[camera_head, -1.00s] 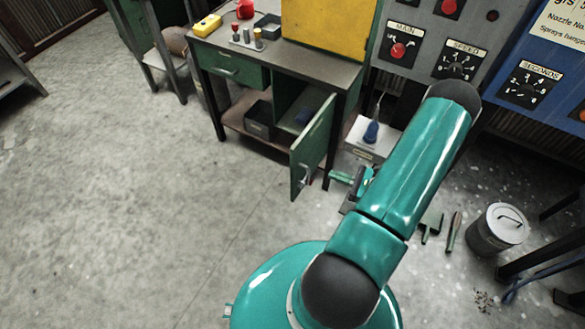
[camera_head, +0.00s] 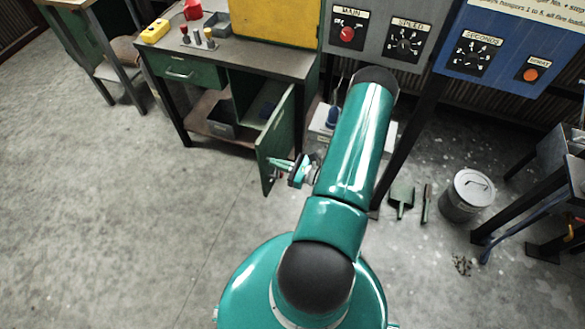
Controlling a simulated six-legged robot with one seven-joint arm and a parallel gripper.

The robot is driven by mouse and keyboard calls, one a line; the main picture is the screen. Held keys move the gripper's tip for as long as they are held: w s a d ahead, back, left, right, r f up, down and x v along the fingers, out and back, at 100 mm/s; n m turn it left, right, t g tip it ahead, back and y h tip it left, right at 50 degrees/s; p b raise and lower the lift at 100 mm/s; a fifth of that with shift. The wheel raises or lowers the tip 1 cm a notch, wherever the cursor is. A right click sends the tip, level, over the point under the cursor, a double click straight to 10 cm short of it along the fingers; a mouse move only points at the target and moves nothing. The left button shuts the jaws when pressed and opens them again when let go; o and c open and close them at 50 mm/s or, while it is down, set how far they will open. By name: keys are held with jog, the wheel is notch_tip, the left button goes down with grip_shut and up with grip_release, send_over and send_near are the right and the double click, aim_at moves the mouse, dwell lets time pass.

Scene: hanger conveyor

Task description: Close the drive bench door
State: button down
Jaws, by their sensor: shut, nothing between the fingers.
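The drive bench (camera_head: 285,61) stands upper left of centre, with a dark top and green cabinet. Its green door (camera_head: 278,135) stands open, swung out toward me, and the compartment behind it shows. My gripper (camera_head: 271,162) is shut and empty at the door's right side, its tip overlapping the door's lower part in the picture. I cannot tell whether it touches the door. The door's handle is not clearly visible, hidden by or near the gripper.
A green drawer (camera_head: 187,72) is shut at the bench's left. Control panels (camera_head: 388,45) stand behind my arm. A dustpan (camera_head: 401,198) and a lidded bin (camera_head: 468,193) are on the floor at right. The floor at left is clear.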

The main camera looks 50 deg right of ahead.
aim_at(261, 158)
jog(key=shift+x, duration=1.6)
jog(key=shift+w+a, duration=0.1)
